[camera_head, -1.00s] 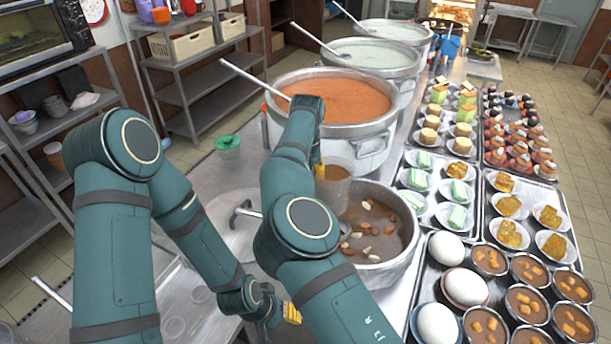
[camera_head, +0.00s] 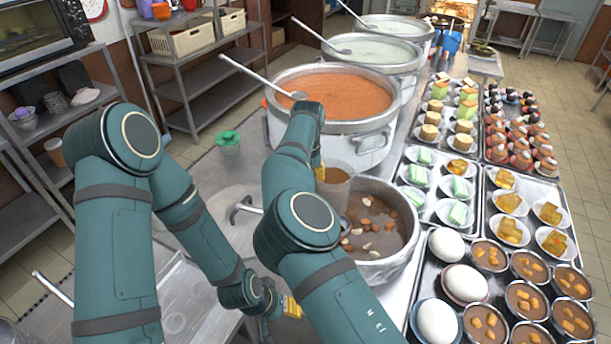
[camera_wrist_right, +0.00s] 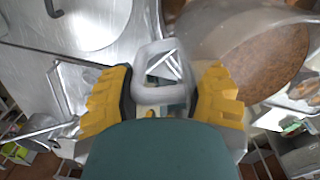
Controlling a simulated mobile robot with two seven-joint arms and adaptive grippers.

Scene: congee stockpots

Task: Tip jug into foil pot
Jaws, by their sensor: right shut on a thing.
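The translucent jug (camera_head: 334,186) is in the head view, over the left rim of the metal pot (camera_head: 409,262) of brown soup with nuts. I take this as the foil pot. My right gripper (camera_head: 318,172) is shut on the jug's handle; its fingers are mostly hidden behind my arm. In the right wrist view, the pale handle loop (camera_wrist_right: 142,68) sits between the yellow fingers of my right gripper (camera_wrist_right: 164,92). I cannot tell how far the jug is tilted. My left gripper (camera_head: 291,308) is low at the table's near side, mostly hidden, its opening unclear.
A large pot of orange congee (camera_head: 335,93) with a ladle stands just behind. A metal lid or disc (camera_head: 228,207) lies left of the soup pot. Trays of cakes, eggs and bowls fill the right side, close to the soup pot. A small green-topped cup (camera_head: 228,141) stands left.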

